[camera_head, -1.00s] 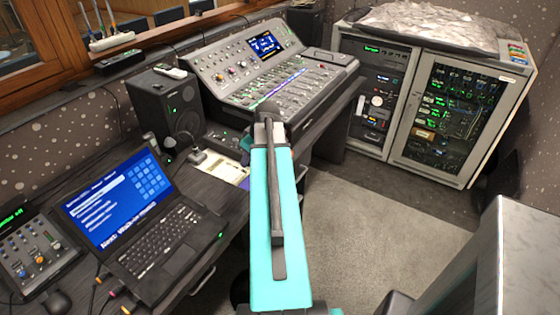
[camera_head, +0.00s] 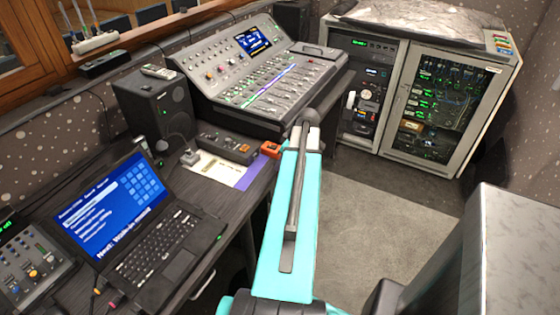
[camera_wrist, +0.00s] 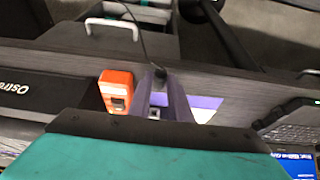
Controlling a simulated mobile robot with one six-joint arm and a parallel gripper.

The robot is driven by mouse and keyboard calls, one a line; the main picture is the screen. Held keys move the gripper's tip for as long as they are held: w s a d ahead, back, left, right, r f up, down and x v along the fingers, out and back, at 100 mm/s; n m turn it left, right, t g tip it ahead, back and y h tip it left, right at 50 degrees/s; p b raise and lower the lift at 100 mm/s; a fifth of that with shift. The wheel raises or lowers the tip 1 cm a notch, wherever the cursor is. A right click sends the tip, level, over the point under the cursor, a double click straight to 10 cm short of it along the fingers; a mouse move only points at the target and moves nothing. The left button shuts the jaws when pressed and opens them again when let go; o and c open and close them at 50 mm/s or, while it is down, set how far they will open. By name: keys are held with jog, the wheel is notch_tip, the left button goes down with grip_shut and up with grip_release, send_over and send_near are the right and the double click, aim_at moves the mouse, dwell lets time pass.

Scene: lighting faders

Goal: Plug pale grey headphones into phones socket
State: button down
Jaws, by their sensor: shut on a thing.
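My gripper (camera_wrist: 168,98) shows in the wrist view, its narrow fingers over the desk edge. It is shut on a small dark plug (camera_wrist: 159,72) with a thin dark cable running up from it. In the head view my turquoise arm hides the gripper. I cannot make out the pale grey headphones at the cable's other end. An orange box (camera_wrist: 116,90) sits left of the fingers, apart from them; in the head view it is at the desk's edge (camera_head: 270,149), left of my arm. No phones socket can be told for sure.
A mixing console (camera_head: 262,75), a speaker (camera_head: 155,105), a dark control box (camera_head: 227,146) and a laptop (camera_head: 150,235) stand on the desk. An equipment rack (camera_head: 440,105) is at the back right. The carpet (camera_head: 375,215) between is clear.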

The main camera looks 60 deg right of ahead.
jog(key=shift+w, duration=0.2)
jog(key=shift+w+p, duration=0.35)
jog(key=shift+w, duration=2.9)
jog(key=shift+w+b, duration=0.45)
jog(key=shift+w, duration=0.55)
dwell(3.5)
